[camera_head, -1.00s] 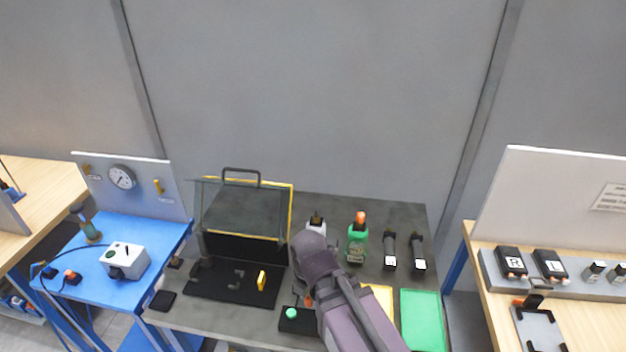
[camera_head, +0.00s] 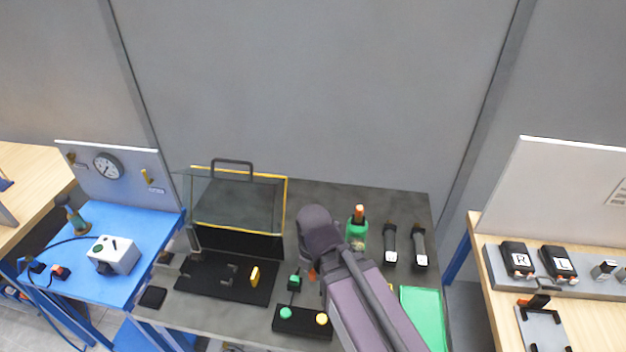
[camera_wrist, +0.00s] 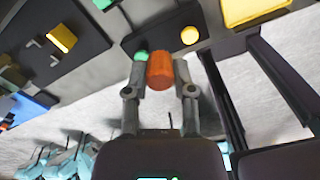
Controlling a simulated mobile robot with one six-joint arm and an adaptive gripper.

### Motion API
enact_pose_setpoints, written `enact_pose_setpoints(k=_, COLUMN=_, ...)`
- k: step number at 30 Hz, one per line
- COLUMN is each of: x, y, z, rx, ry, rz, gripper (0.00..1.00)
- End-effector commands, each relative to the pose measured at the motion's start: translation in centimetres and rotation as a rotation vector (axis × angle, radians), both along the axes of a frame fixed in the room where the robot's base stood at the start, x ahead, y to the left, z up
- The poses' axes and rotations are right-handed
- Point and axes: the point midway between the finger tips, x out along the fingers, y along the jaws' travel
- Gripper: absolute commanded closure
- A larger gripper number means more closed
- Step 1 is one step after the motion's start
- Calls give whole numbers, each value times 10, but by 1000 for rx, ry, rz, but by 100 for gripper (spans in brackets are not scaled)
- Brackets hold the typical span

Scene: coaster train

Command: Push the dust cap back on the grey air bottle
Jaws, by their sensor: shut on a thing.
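An orange cap (camera_wrist: 160,70) is between the two fingers of my gripper (camera_wrist: 160,72) in the wrist view. The gripper is shut on it. In the head view a small part of the orange cap (camera_head: 312,275) shows beside my arm, above the grey table. The grey bottle is not visible now; my arm covers the spot where a grey-and-white bottle top showed earlier. A green bottle (camera_head: 356,238) with an orange top stands upright just right of my wrist.
A black button box (camera_head: 302,322) lies near the front edge. A glass-lidded case (camera_head: 238,205) stands open at left. Two black tools (camera_head: 390,243) (camera_head: 419,246) lie right of the green bottle, behind a green tray (camera_head: 424,318). A blue table (camera_head: 140,275) stands left.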

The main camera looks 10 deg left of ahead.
Motion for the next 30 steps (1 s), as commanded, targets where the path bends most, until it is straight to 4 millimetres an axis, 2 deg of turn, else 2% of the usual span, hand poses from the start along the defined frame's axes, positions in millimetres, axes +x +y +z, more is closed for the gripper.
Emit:
enact_pose_setpoints(k=8, x=0, y=7, z=2, rx=0, ry=0, rz=8, gripper=92)
enact_pose_setpoints(k=14, x=21, y=16, z=11, rx=0, ry=0, rz=-16, gripper=92)
enact_pose_setpoints(k=20, x=65, y=30, z=28, rx=0, ry=0, rz=-71, gripper=92)
enact_pose_setpoints(k=30, x=160, y=51, z=62, rx=-1, ry=1, rz=-197, gripper=92)
